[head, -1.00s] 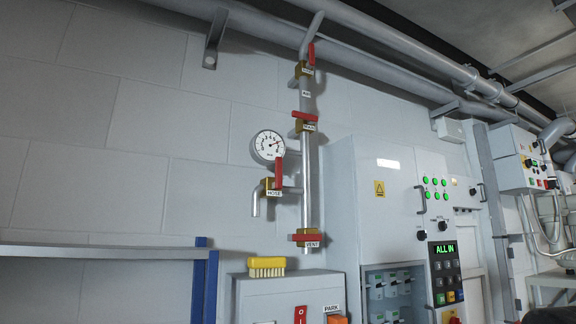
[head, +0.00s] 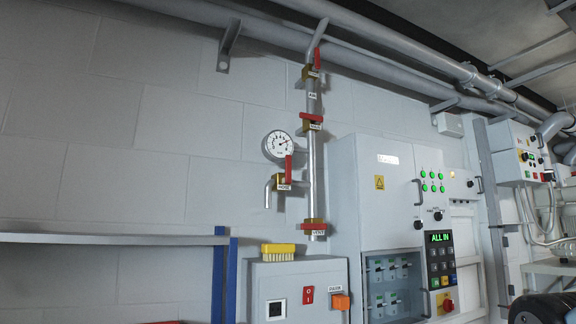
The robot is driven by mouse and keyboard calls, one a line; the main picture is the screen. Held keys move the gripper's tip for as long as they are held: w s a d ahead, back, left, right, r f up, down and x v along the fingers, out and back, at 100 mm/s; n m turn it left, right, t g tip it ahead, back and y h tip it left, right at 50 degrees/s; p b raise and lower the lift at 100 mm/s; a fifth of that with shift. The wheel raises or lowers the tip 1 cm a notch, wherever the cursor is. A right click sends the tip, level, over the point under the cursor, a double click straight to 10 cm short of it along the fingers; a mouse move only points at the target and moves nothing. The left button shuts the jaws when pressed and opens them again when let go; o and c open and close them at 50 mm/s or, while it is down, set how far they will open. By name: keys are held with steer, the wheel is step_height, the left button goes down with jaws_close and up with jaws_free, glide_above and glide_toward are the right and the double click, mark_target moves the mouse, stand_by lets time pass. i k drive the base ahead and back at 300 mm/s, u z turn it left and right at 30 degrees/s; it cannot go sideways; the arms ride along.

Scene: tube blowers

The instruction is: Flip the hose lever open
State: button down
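The red hose lever (head: 289,169) stands upright on a brass valve (head: 283,183) labelled HOSE, on a short side branch of the vertical air pipe (head: 312,160). The branch ends in a downturned grey spout (head: 268,194). A round pressure gauge (head: 278,146) sits just above, and the lever's top overlaps its lower right edge. Other red levers are on the same pipe: an upright one (head: 317,58) at the top, a sideways one (head: 311,118) in the middle, and a sideways one (head: 313,226) labelled VENT at the bottom. My gripper is not in view.
A grey box (head: 330,268) with a red switch and orange part stands below, a yellow brush (head: 278,250) on top. A tall grey cabinet (head: 386,160) with green lights stands right of the pipe. A shelf frame (head: 110,239) with a blue post is at lower left.

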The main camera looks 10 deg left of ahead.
mark_target(287, 179)
steer(key=u, duration=0.1)
steer(key=i, duration=0.95)
steer(key=z, duration=0.1)
